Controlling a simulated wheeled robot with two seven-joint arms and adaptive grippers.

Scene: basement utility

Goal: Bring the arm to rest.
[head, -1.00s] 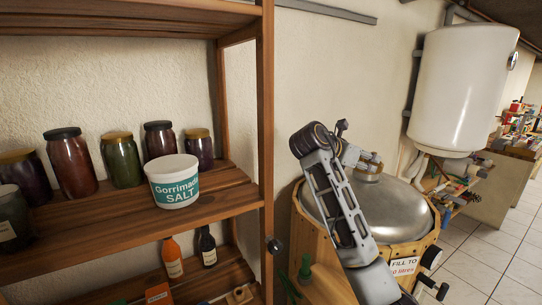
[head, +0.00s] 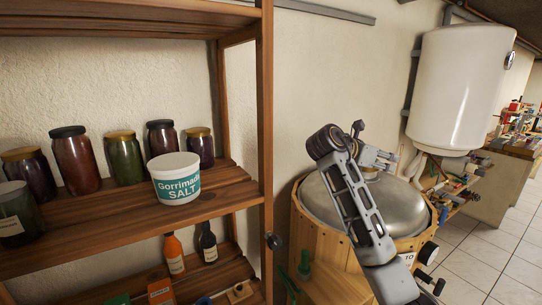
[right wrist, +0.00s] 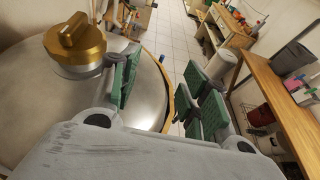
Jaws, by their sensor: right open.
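My right arm rises from the lower edge of the head view in front of a wooden tub with a domed metal lid (head: 352,198). My right gripper (head: 384,158) is at the arm's upper end, above the lid, partly hidden by the wrist. In the right wrist view the gripper (right wrist: 165,90) shows two green-padded fingers spread apart with nothing between them. The metal lid (right wrist: 35,105) with its brass knob (right wrist: 75,42) lies to the left in that view. My left gripper is not in view.
A wooden shelf (head: 235,192) on the left holds several jars and a white salt tub (head: 175,180). A white water heater (head: 460,85) hangs on the wall. The wrist view shows a wooden bench (right wrist: 262,78) at right and open tiled floor (right wrist: 172,35).

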